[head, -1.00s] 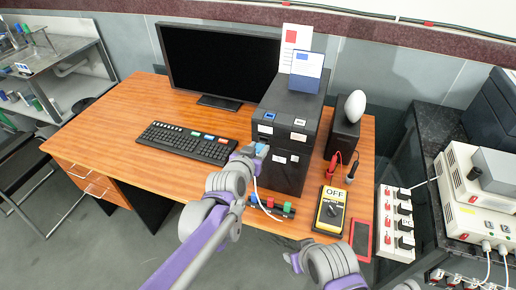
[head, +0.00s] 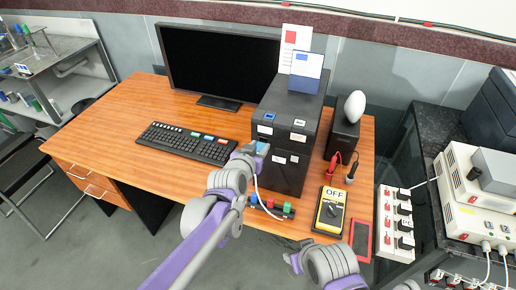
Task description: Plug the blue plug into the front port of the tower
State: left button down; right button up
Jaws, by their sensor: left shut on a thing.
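The black tower (head: 309,122) stands on the desk, with white labels on its front and a blue-marked spot on top. My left gripper (head: 254,151) is shut on the blue plug (head: 262,147) beside the tower's left front edge. The plug is small here, and I cannot tell whether it touches the tower. The front port itself cannot be made out. A white cable (head: 257,188) runs down from the plug area to the dark strip. My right gripper (head: 287,250) shows low in the view, in front of the desk; its fingers are not clear.
A dark strip (head: 284,214) with blue, red and green pieces lies below the tower. The yellow OFF switch box (head: 331,208) and a red-framed device (head: 361,236) lie to its right. The keyboard (head: 186,142) and monitor (head: 215,65) are left. A black speaker-like box (head: 341,136) stands right.

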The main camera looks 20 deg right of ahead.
pick_arm(q)
jog(key=shift+w+d, duration=0.4)
jog(key=shift+w, duration=0.25)
jog(key=shift+c, duration=2.1)
grip_release()
jog(key=v, duration=1.1)
jog(key=shift+w+f, duration=0.1)
